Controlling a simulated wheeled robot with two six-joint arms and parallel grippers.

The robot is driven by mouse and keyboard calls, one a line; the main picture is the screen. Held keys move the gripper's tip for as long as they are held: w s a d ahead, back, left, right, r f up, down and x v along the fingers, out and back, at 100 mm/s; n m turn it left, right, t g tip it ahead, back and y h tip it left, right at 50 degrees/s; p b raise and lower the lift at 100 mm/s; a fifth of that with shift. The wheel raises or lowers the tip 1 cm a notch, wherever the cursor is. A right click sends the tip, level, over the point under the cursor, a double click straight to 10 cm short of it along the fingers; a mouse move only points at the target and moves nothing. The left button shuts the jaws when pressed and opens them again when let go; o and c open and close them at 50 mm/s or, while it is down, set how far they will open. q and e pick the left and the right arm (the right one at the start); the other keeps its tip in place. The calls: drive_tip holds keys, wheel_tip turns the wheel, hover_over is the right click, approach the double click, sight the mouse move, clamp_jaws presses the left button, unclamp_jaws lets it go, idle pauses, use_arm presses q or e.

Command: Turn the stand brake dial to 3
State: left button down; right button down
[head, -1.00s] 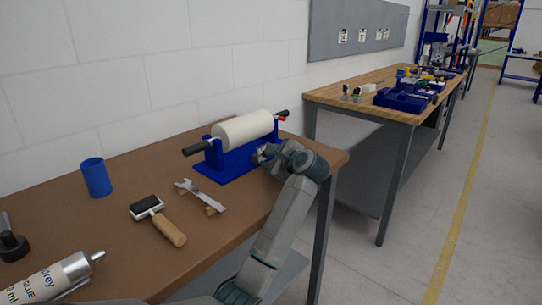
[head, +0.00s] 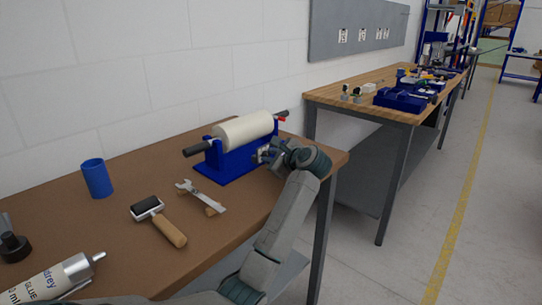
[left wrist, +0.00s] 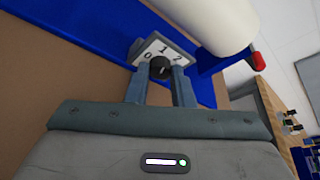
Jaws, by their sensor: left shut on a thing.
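The blue stand (head: 235,161) holds a cream roll (head: 244,129) with black end handles on the brown table. My left gripper (head: 264,155) is at the stand's front side, near its right end. In the left wrist view the brake dial is a small black knob (left wrist: 160,68) on a white plate (left wrist: 147,48) marked 0, 1 and 2. Any mark for 3 is hidden or out of sight there. The left gripper's two fingers (left wrist: 160,80) are shut on the knob. A pale mark shows on the knob, but its exact setting is unclear. My right gripper is not in view.
A wrench-like tool (head: 203,196), a brayer with a wooden handle (head: 158,219), a blue cup (head: 96,178) and a glue tube (head: 55,281) lie or stand to the left. A red-tipped part (left wrist: 257,61) sticks out beside the roll.

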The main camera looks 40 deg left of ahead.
use_arm(q)
drive_tip(key=shift+w+r+m+g+p, duration=0.15)
drive_tip(key=shift+m+g+p, duration=0.15)
drive_tip(key=shift+m+g, duration=0.8)
drive_tip(key=shift+m, duration=0.6)
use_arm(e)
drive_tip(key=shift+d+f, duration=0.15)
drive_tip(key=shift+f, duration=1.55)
use_arm(q)
drive_tip(key=c, duration=1.3)
unclamp_jaws()
drive_tip(key=shift+o, duration=0.2)
drive_tip(key=shift+d, duration=0.1)
drive_tip(key=shift+d, duration=0.4)
drive_tip(key=b+v, duration=0.1)
drive_tip(key=v, duration=0.8)
drive_tip(key=shift+d+r, duration=0.3)
drive_tip(key=shift+r, duration=0.05)
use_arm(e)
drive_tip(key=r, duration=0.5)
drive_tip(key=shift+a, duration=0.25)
